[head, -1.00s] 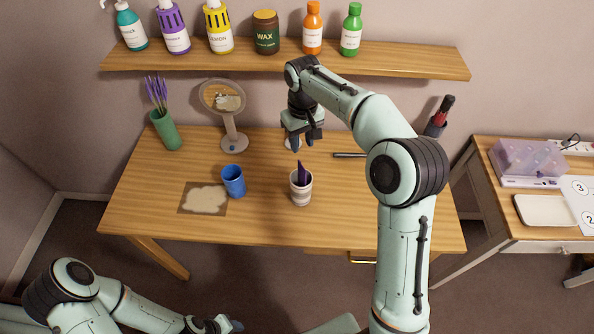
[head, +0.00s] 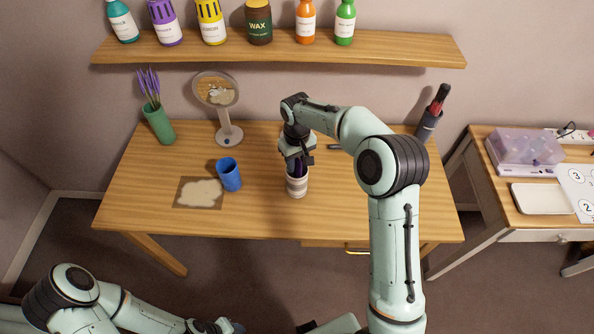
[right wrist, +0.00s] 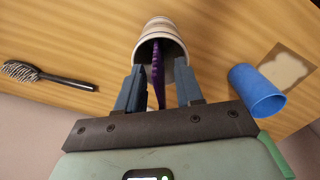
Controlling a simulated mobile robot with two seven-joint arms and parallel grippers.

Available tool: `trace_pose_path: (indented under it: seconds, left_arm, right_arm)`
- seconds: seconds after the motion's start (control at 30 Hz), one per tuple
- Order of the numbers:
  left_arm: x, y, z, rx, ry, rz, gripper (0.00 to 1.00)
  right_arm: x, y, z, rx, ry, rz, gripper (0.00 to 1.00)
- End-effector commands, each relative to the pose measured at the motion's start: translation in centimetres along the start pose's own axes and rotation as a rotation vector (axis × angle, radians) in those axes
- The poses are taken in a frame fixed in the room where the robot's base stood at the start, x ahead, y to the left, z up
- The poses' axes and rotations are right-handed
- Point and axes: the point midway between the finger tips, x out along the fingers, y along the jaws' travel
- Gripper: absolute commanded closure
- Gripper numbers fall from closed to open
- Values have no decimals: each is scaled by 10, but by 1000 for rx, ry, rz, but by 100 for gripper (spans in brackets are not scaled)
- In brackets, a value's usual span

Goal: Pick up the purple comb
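The purple comb (right wrist: 158,76) stands in a pale striped cup (right wrist: 160,27), its upper part sticking out of the rim. In the head view the cup (head: 297,186) stands on the table, and only a dark bit of the comb shows above it. My right gripper (head: 299,163) is just above the cup. In the right wrist view its two fingers are apart, one on each side of the comb, with gaps visible. The comb's lower part is hidden in the cup. My left gripper (head: 228,326) is low in the head view, away from the table, its fingers unclear.
A blue cup (head: 229,175) and a stained mat (head: 201,193) lie left of the striped cup. A hairbrush (right wrist: 45,77) lies on the other side. A round mirror (head: 229,134) and green vase (head: 158,124) stand behind. A shelf (head: 280,48) with bottles hangs above.

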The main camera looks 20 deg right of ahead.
Motion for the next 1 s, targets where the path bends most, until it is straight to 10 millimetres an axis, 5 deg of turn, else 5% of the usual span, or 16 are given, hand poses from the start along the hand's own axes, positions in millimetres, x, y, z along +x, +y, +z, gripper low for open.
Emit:
trace_pose_path:
  seconds: [0.13,0.27,0.67,0.87,1.0]
  left_arm:
    - [0,0,0,0,0,0,57]
    - [0,0,0,0,0,0,57]
    - [-1,0,-1,0,1,0,57]
    - [-6,3,-4,2,5,2,57]
    - [-13,8,-10,4,12,4,57]
  right_arm:
    - [0,0,0,0,1,0,64]
    - [-1,0,0,0,1,0,100]
    - [-5,0,-1,0,3,0,100]
    - [-38,0,-2,-1,7,0,100]
    - [-79,0,-3,0,10,0,100]
